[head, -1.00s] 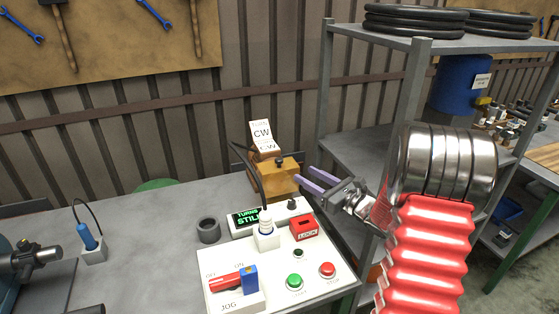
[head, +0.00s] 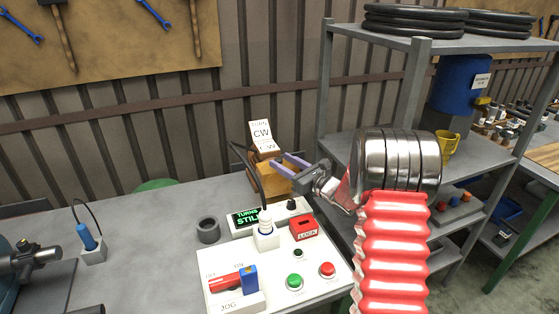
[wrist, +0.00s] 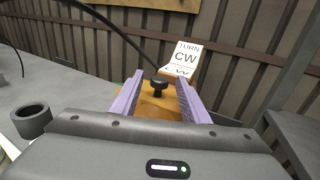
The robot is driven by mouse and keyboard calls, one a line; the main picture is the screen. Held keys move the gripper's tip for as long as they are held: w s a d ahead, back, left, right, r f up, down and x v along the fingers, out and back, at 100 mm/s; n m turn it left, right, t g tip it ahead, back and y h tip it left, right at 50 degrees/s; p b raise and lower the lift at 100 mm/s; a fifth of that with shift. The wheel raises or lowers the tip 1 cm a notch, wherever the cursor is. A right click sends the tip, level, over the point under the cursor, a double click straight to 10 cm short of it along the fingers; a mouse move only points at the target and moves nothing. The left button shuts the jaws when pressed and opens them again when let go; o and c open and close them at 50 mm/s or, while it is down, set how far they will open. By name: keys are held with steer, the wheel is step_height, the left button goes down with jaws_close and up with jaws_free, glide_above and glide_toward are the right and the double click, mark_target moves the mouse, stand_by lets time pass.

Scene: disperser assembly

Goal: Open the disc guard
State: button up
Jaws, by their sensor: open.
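No part is labelled as the disc guard, and I cannot tell which piece it is. An ochre block (head: 271,184) stands at the back right of the bench, behind the control panel. The wrist view shows a black knob (wrist: 158,83) on top of the block. A white sign reading "TURN CW" (head: 262,135) stands behind it. My gripper (head: 278,164) is open, its two lilac fingers over the block. In the wrist view the fingers lie on either side of the knob, with gaps; contact is not seen.
The white control panel (head: 310,268) has buttons, a red lock piece (head: 304,228) and a display reading "STILL". A dark ring (head: 208,230) lies left of it. A shelf rack (head: 410,100) stands close on the right. The bench's middle left is mostly clear.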

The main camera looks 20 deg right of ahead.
steer(key=shift+x, duration=1.35)
steer(key=shift+c, duration=0.3)
jaws_close()
steer(key=shift+d, duration=0.15)
